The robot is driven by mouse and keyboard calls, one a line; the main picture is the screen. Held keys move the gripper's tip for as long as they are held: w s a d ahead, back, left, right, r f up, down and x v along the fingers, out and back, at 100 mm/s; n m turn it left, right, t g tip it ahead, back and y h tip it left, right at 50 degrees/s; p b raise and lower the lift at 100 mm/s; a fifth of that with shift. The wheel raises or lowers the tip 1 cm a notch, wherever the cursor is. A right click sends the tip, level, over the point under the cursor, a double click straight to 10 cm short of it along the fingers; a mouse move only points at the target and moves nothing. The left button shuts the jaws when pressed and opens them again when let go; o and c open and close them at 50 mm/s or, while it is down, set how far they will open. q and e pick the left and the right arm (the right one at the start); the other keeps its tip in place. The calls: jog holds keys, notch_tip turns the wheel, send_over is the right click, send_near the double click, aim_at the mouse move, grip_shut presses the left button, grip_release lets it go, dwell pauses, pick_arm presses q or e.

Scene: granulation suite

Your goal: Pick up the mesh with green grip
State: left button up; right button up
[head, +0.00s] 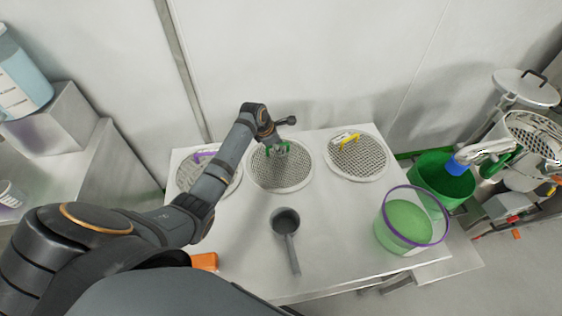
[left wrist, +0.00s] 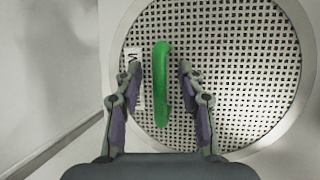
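The mesh with green grip (head: 293,177) is a round metal sieve lying flat in the middle of the table's back row. In the left wrist view its mesh (left wrist: 245,60) fills much of the picture, with the green grip (left wrist: 161,85) standing up from it. My left gripper (head: 276,150) is over this mesh. In the left wrist view my left gripper (left wrist: 158,75) is open, with one finger on each side of the green grip and gaps between. I cannot tell how far the fingertips are above the mesh. My right gripper is not in view.
A mesh with purple grip (head: 187,177) lies left, partly behind my arm, and a mesh with yellow grip (head: 357,168) lies right. A grey scoop (head: 286,225), a bucket of green material (head: 405,222) and an orange item (head: 205,261) are on the table (head: 335,255).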

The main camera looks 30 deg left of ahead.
pick_arm(q)
jog(key=shift+s+r, duration=0.1)
jog(key=shift+s, duration=0.05)
jog(key=c, duration=0.3)
grip_shut()
jog(key=shift+r, duration=0.1)
